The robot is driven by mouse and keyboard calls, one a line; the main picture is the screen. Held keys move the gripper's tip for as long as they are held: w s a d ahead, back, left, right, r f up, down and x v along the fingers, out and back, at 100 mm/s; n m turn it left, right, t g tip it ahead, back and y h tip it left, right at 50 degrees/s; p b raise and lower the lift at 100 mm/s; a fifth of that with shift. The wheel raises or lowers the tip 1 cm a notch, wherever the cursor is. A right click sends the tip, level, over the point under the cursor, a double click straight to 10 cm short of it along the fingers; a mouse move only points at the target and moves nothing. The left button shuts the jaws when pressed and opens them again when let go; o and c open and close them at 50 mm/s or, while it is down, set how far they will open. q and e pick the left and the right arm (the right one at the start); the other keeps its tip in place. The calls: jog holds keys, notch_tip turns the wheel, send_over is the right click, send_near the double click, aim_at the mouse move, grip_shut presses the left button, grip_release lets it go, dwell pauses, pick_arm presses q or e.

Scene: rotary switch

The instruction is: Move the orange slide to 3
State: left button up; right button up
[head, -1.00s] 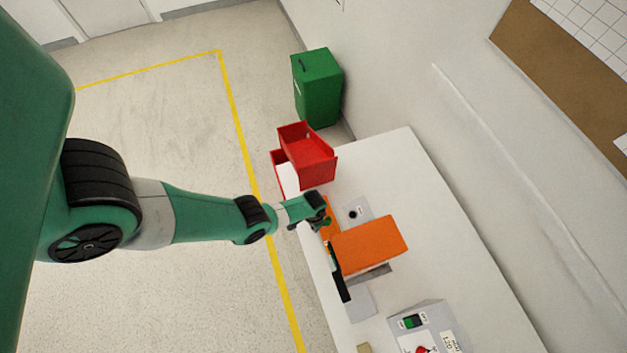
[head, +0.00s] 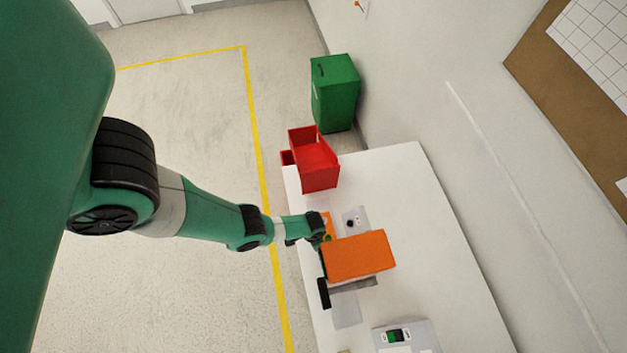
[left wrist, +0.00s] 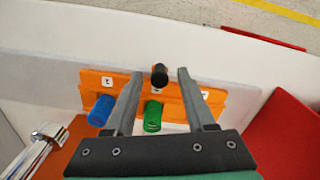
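The orange slide panel (left wrist: 98,92) crosses the middle of the left wrist view, with a blue knob (left wrist: 101,110), a green knob (left wrist: 153,117) and a black knob (left wrist: 160,75). One white label (left wrist: 107,81) shows at the panel's left; its figure is too small to read surely. My left gripper (left wrist: 158,90) is open, its fingers on either side of the green and black knobs; I cannot tell whether they touch anything. In the head view my left gripper (head: 320,238) is over the orange panel (head: 326,222) at the table edge. My right gripper is not seen.
A large orange box (head: 360,256) stands beside the gripper on the white table (head: 430,230). A red bin (head: 316,166) is at the table's far end. A grey plate with sockets (head: 354,219) lies behind the panel. A switch box (head: 398,335) is nearer the bottom.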

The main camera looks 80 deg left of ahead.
pick_arm(q)
notch_tip(320, 180, up, 8)
jog(key=p, duration=0.6)
jog(key=shift+f, duration=0.15)
jog(key=shift+f, duration=0.1)
jog(key=shift+c, duration=0.4)
